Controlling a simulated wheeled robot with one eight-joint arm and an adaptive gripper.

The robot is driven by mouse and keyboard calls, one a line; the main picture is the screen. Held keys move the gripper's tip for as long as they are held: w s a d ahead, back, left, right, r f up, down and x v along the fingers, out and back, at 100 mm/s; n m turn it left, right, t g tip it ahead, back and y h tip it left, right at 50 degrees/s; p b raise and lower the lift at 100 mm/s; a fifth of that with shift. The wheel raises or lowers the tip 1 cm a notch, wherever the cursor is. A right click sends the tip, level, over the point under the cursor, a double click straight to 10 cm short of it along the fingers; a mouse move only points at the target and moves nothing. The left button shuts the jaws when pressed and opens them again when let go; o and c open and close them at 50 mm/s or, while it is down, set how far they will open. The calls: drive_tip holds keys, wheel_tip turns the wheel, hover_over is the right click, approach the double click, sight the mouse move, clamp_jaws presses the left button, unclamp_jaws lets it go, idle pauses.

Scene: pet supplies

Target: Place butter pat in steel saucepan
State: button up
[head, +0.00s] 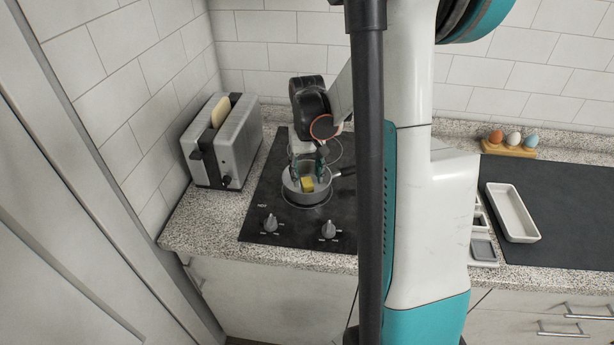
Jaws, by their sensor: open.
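The steel saucepan (296,195) stands on the front burner of the dark stove, its handle pointing right toward my arm. The butter pat (307,184) is a small yellow block seen within the saucepan's rim. My gripper (307,177) is open, pointing down over the saucepan, with its fingertips close around the butter pat. I cannot tell whether the fingers touch the butter or whether it rests on the pan's bottom. My arm hides part of the stove's right side.
A toaster (222,145) with bread in it stands left of the stove. Two knobs (270,222) are at the stove's front. To the right are a white tray (512,213) on a dark mat (570,205) and an egg holder (510,149). White tiled walls close off the back and left.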

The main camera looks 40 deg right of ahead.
sight(307, 182)
wheel_tip(307, 182, up, 10)
drive_tip(key=p, duration=0.2)
drive_tip(key=shift+p, duration=0.3)
drive_tip(key=shift+o, duration=0.3)
idle(1.7)
